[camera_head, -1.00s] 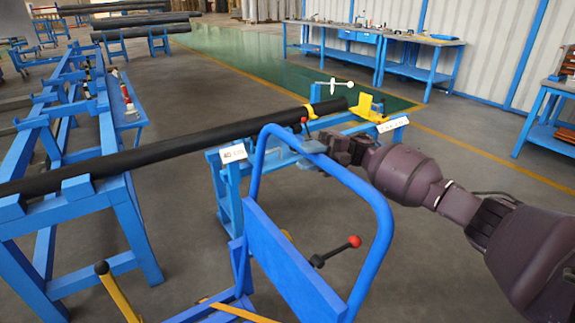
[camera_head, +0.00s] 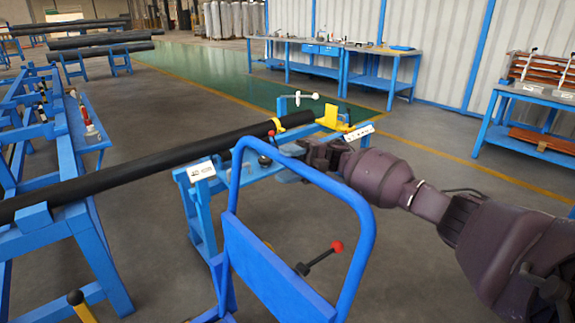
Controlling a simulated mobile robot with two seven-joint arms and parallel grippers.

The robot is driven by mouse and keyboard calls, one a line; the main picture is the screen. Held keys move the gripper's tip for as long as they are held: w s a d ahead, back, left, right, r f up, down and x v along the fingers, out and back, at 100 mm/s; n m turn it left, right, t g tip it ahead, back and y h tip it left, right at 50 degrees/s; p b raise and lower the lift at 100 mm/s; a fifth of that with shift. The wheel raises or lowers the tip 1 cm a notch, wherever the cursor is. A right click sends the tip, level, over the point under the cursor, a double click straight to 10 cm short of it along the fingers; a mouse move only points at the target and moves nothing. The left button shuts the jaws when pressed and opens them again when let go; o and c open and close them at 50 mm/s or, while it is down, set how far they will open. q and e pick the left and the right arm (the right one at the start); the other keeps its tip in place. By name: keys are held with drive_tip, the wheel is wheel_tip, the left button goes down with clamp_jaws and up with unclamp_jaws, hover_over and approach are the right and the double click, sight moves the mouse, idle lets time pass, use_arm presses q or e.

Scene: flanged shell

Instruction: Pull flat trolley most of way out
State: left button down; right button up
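The flat trolley is seen by its blue tubular push handle (camera_head: 362,240) and blue panel (camera_head: 265,265) in the lower middle. Its deck is mostly hidden below the picture's edge. My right gripper (camera_head: 318,152) comes in from the right and is at the handle's sloping top bar. My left gripper is not in view.
A blue stand (camera_head: 205,225) with a clamp and a long black pipe (camera_head: 150,160) lie just behind the handle. A red-knobbed lever (camera_head: 322,258) shows through the handle frame. Workbenches (camera_head: 340,65) stand at the back. Grey floor (camera_head: 450,170) is open to the right.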

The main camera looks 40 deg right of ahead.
drive_tip(key=d+f+b, duration=0.2)
drive_tip(key=d, duration=0.8)
drive_tip(key=shift+d, duration=0.3)
idle(0.4)
